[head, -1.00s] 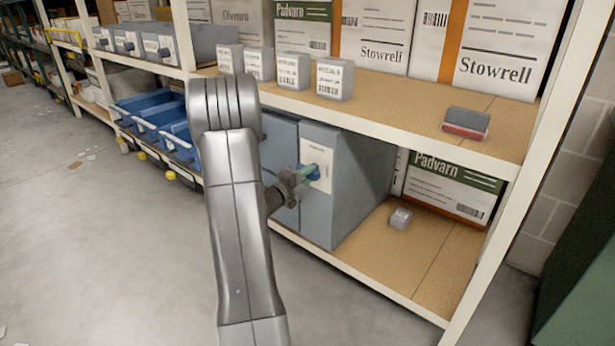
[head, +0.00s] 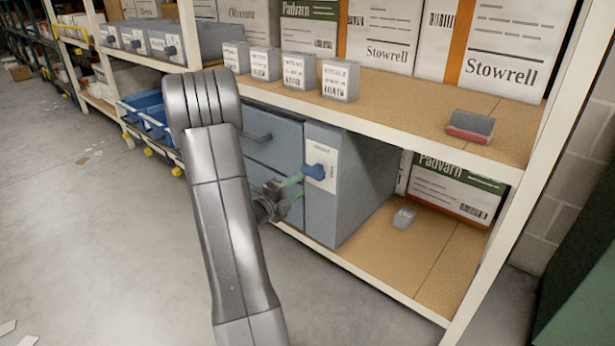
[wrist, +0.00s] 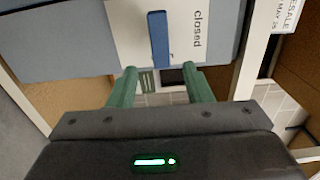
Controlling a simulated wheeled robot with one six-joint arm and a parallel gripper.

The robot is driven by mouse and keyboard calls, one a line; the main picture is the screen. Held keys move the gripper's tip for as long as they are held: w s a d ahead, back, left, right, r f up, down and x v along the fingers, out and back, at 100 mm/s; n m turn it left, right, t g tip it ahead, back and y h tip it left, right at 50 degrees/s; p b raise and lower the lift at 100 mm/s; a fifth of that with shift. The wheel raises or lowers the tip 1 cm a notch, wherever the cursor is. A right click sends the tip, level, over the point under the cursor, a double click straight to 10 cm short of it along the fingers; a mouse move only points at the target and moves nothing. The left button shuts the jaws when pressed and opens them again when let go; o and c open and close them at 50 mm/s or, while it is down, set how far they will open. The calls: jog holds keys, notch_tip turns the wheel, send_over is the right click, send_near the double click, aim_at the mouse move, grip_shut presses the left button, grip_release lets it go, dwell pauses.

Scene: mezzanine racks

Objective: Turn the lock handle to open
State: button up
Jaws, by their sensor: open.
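The blue lock handle (head: 314,172) sits on a white plate (head: 321,152) on the front of a blue-grey cabinet (head: 347,185).
A shelf board with several small labelled boxes (head: 340,80) runs above the cabinet. A white rack post (head: 520,170) stands to the right. The floor at left is mostly clear.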

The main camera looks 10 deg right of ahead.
aim_at(313, 175)
jog(key=v, duration=0.6)
jog(key=shift+p, duration=0.45)
jog(key=b+x, duration=0.3)
jog(key=x, duration=1)
jog(key=shift+w+d, duration=0.15)
jog(key=shift+d, duration=0.15)
